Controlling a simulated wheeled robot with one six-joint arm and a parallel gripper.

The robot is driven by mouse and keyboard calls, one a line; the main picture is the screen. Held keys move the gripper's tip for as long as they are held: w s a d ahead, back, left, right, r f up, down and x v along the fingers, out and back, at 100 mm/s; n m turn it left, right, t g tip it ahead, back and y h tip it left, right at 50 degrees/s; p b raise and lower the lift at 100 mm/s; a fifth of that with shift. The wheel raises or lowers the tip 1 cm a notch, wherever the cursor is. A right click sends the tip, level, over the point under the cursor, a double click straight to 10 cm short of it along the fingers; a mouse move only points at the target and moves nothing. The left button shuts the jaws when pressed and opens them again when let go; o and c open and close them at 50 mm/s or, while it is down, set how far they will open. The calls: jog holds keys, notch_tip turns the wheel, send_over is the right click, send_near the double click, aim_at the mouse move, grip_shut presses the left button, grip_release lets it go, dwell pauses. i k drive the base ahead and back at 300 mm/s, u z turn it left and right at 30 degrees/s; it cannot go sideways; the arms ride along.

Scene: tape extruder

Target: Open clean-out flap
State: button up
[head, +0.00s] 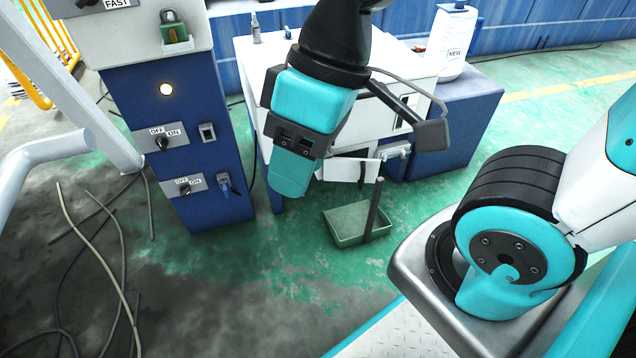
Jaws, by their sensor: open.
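A small white panel (348,171), which looks like the clean-out flap, is low on the front of the white machine (405,92). It tilts outward, with a dark gap above it. My gripper and wrist hide part of the machine front and the panel's left end.
A green tray (346,238) lies on the floor below the panel, with a dark upright bar (371,208) in front. A blue control cabinet (180,110) with switches stands left. Loose cables (95,250) lie on the floor at left. A white "NEW" container (450,45) stands at back right.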

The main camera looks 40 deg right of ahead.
aim_at(351, 176)
jog(key=u, duration=1.5)
jog(key=k, duration=0.8)
jog(key=z, duration=1)
jog(key=i, duration=0.5)
